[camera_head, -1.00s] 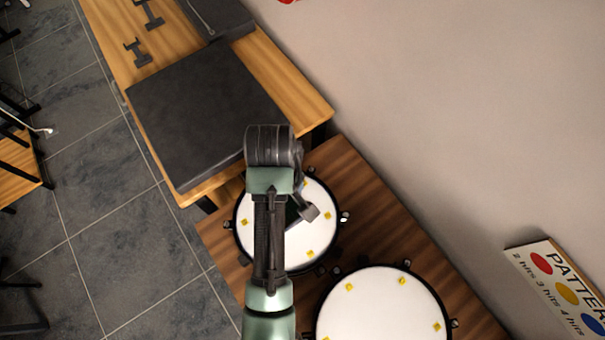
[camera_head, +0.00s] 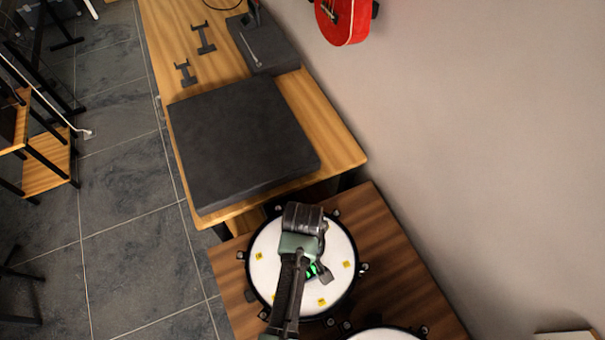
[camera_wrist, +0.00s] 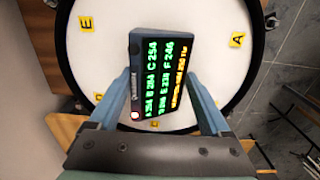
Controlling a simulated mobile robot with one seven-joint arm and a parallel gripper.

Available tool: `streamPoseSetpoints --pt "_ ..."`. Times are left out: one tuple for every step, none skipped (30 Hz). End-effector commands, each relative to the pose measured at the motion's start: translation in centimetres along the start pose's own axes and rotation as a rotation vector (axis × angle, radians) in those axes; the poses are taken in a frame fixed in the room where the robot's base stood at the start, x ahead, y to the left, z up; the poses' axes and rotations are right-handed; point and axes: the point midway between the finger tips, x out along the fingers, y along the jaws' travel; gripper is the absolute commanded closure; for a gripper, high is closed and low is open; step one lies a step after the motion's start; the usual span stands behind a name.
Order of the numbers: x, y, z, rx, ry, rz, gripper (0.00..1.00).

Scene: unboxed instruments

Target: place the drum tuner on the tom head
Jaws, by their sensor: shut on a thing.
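The drum tuner (camera_wrist: 168,75) is a dark box with a screen of green and orange text. In the wrist view it sits between the two blue-grey fingers of my gripper (camera_wrist: 165,90), which is shut on it. Behind it is the white tom head (camera_wrist: 95,70), with small yellow lettered tags near its rim. In the head view my gripper (camera_head: 316,271) is over the upper tom head (camera_head: 275,240), and only a green glint of the tuner (camera_head: 312,270) shows under my arm. Whether the tuner touches the head cannot be told.
A second drum (camera_head: 385,335) is cut off at the bottom of the head view. The drums stand on a brown wooden surface (camera_head: 400,270). A dark slab (camera_head: 235,140) lies on the lighter bench behind. A red guitar (camera_head: 343,20) is by the wall.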

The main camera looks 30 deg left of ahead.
Motion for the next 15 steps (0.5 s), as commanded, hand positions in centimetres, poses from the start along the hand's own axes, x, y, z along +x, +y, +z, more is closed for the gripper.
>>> streamPoseSetpoints --pt "0.23 0.0 -0.06 0.0 0.001 0.001 0.81" --pt "0.31 0.01 -0.06 0.0 0.002 0.001 0.81" --pt "0.34 0.02 -0.06 0.0 0.002 0.001 0.81" --pt "0.33 0.03 -0.06 0.0 0.002 0.001 0.81" --pt "0.32 0.03 -0.06 0.0 0.002 0.001 0.81" --pt "0.31 0.03 -0.07 0.0 0.002 0.001 0.81" --pt "0.31 0.03 -0.07 0.0 0.002 0.001 0.81" --pt "0.3 0.03 -0.07 0.0 0.002 0.001 0.81" --pt "0.35 0.03 -0.07 0.0 0.002 0.001 0.81" --pt "0.42 0.03 -0.06 0.0 0.002 0.001 0.81" --pt "0.53 0.03 -0.05 0.0 0.002 0.001 0.81" --pt "0.68 0.03 -0.05 0.0 0.002 0.001 0.81" --pt "0.64 0.01 -0.04 0.0 0.001 0.001 0.15" --pt "0.6 0.01 -0.05 0.0 0.001 0.001 0.09" --pt "0.6 0.01 -0.04 0.0 0.001 0.001 0.02"
